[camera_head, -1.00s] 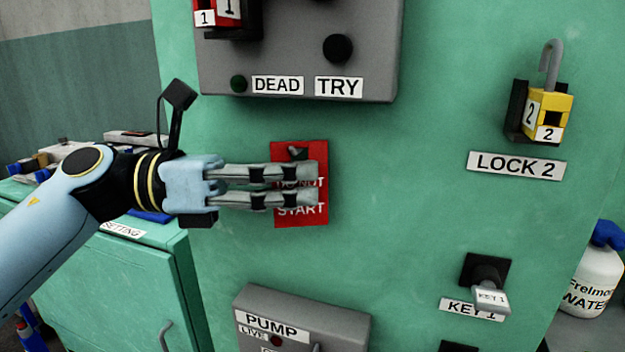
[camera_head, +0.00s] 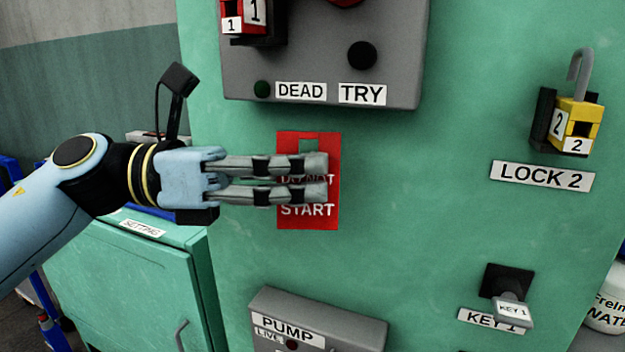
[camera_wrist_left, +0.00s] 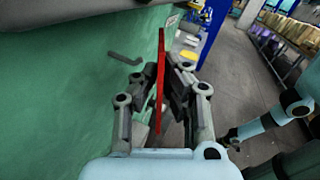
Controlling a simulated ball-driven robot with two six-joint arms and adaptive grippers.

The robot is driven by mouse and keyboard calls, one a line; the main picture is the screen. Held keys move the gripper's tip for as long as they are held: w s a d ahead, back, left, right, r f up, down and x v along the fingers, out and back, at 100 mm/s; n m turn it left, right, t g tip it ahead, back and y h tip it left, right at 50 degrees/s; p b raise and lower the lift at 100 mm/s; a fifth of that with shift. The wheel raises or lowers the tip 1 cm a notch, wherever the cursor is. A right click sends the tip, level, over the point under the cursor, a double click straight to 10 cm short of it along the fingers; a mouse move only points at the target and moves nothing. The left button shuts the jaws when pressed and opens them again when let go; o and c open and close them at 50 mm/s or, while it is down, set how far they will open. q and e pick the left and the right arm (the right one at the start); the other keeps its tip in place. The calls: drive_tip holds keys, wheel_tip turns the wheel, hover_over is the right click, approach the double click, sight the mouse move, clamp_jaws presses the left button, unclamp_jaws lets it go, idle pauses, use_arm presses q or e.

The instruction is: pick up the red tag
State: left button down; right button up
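The red tag (camera_head: 326,211) with white lettering, partly readable as "START", shows in the head view, its middle covered by the fingers. Its hole (camera_head: 308,146) shows only green behind it. In the left wrist view the tag (camera_wrist_left: 160,75) is edge-on between the fingers, apart from the green wall and from the grey hook (camera_wrist_left: 124,59). My left gripper (camera_head: 322,176) reaches in from the left, shut on the tag; it also shows in the left wrist view (camera_wrist_left: 159,90).
A grey box (camera_head: 325,45) with DEAD and TRY labels is above the tag, and a PUMP box (camera_head: 320,322) below. A yellow padlock (camera_head: 574,125) and a key (camera_head: 512,312) are at the right. The green panel between is clear.

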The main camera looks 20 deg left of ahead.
use_arm(q)
drive_tip(key=s+r+p, duration=0.4)
drive_tip(key=s+r, duration=0.2)
drive_tip(key=s, duration=0.5)
drive_tip(key=shift+a, duration=0.2)
drive_tip(key=shift+s, duration=0.1)
